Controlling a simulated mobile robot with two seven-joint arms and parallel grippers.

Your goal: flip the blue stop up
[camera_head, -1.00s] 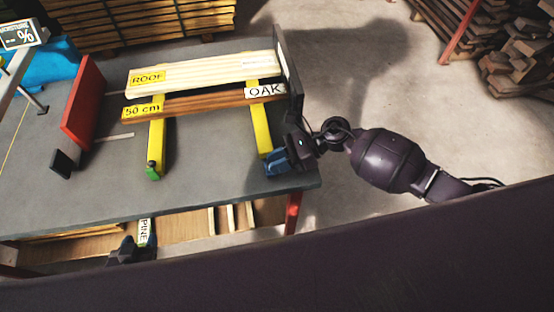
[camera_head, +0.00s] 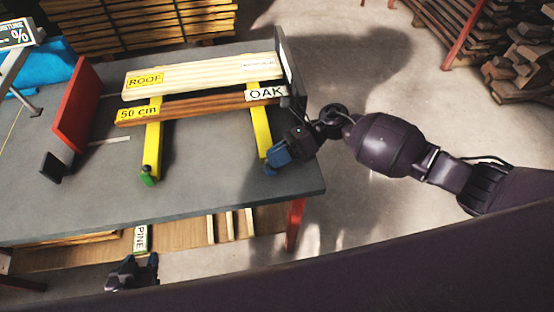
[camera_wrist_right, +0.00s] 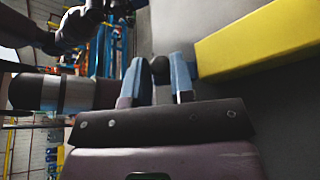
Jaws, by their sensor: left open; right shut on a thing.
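The blue stop (camera_head: 277,154) sits at the near end of the right yellow bar (camera_head: 261,128), on the grey table. My right gripper (camera_head: 289,150) reaches it from the right and is shut on it, partly hiding it. In the right wrist view my two fingers (camera_wrist_right: 158,82) stand on either side of a dark round knob beside the end of the yellow bar (camera_wrist_right: 255,40). The stop's exact tilt is hard to tell. My left gripper (camera_head: 133,272) is open and empty, low in front of the table, away from the stop.
A green stop (camera_head: 148,177) ends the left yellow bar (camera_head: 153,140). A pale ROOF board (camera_head: 200,76) and a brown OAK board (camera_head: 195,106) lie across both bars. A red panel (camera_head: 77,105) stands left and a dark upright plate (camera_head: 288,65) right.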

